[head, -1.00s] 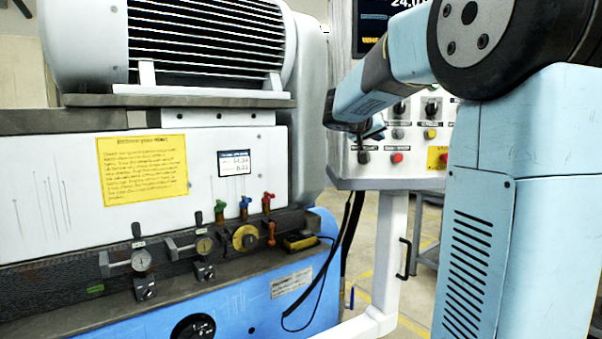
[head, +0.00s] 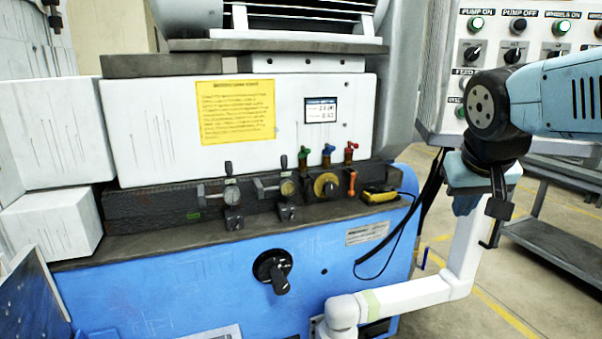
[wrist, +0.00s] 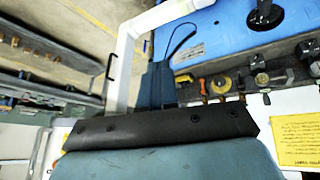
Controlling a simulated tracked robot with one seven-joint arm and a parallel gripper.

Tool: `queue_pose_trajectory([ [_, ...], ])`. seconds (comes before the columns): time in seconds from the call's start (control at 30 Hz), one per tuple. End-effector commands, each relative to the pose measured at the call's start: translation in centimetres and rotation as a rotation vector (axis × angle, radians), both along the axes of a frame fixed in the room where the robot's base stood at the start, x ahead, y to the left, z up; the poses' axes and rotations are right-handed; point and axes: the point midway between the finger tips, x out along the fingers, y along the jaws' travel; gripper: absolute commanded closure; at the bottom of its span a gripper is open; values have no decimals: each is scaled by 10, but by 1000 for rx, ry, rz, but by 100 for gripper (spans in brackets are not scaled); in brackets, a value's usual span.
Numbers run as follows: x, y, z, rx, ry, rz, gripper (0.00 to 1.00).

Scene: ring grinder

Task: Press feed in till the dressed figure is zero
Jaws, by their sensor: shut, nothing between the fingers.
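The control panel (head: 440,75) is at the upper right of the head view. Its top row has labelled pump and wheel lamp buttons, with black selector knobs below. A label starting with "FEED" (head: 464,71) is partly visible at its left side; my arm hides much of the lower rows. I cannot tell which control is feed in. A small readout (head: 321,110) on the white machine cover shows two lines of figures, too small to read surely. My gripper (head: 466,206) hangs below and in front of the panel, pointing down, shut and empty. It also shows in the wrist view (wrist: 157,72).
A yellow notice (head: 237,112) is on the cover. Dial gauges (head: 232,195), coloured valves and a yellow device (head: 380,196) line the ledge. A white pipe arm (head: 420,292) rises under the panel. A grey rack (head: 560,215) stands right, over open floor.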

Motion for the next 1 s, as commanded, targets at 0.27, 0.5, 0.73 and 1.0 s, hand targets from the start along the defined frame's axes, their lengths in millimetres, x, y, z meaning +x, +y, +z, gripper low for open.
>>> queue_pose_trajectory([
  [0.27, -41, 37, -29, 108, 15, 117, 100],
  [0.5, -43, 40, -31, 114, 17, 126, 100],
  [0.73, -43, 40, -31, 115, 17, 125, 100],
  [1.0, -21, 33, -4, 172, -13, 9, 100],
])
